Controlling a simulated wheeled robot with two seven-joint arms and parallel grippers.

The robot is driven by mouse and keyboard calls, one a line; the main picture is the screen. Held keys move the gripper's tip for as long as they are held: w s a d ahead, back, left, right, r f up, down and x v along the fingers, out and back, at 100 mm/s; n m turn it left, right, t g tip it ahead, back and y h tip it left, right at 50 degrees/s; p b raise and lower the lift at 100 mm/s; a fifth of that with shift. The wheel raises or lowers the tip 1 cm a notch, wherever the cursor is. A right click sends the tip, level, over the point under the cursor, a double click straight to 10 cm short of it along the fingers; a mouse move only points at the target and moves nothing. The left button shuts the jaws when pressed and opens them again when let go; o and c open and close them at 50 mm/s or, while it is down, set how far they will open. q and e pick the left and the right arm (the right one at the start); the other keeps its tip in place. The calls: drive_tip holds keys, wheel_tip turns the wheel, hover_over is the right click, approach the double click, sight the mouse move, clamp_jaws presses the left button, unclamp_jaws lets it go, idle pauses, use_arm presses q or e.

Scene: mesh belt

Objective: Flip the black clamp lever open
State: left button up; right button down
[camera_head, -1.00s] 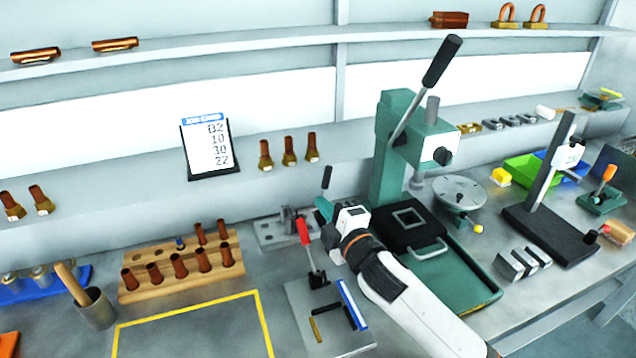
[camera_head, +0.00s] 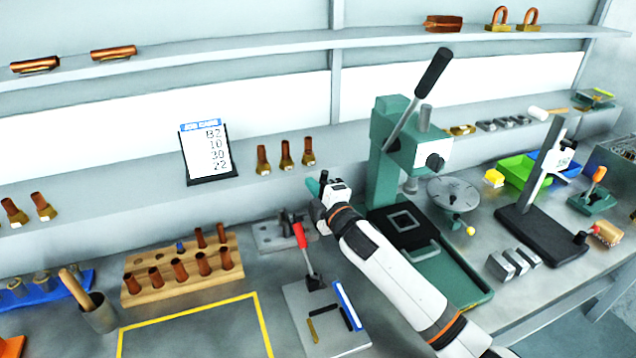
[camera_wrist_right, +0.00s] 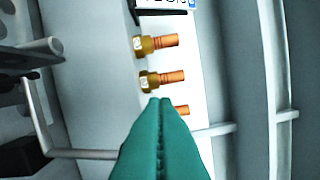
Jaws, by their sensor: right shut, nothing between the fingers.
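In the right wrist view the fingers (camera_wrist_right: 160,135) are pressed together and empty, and I cannot make out the lever there. My left gripper is not in view.
A red-handled clamp (camera_head: 301,236) stands on a small plate in front. The green press (camera_head: 392,150) stands close to the right of my arm. Several copper fittings (camera_head: 285,155) stand on the ledge behind. A wooden rack (camera_head: 180,283) is at left.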

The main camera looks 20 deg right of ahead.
drive_tip(key=shift+s+d+f, duration=0.1)
drive_tip(key=shift+s+d, duration=0.05)
drive_tip(key=shift+d, duration=0.35)
drive_tip(key=shift+a, duration=0.1)
drive_tip(key=shift+d+m, duration=0.45)
drive_tip(key=shift+m, duration=0.05)
drive_tip(key=d+f+m, duration=0.2)
drive_tip(key=d+m, duration=0.1)
drive_tip(key=d, duration=0.3)
drive_tip(key=shift+w+d+f+m+t+b, duration=0.2)
drive_tip(key=shift+f+m+t+b, duration=0.1)
drive_tip(key=shift+f+b, duration=0.15)
idle(0.8)
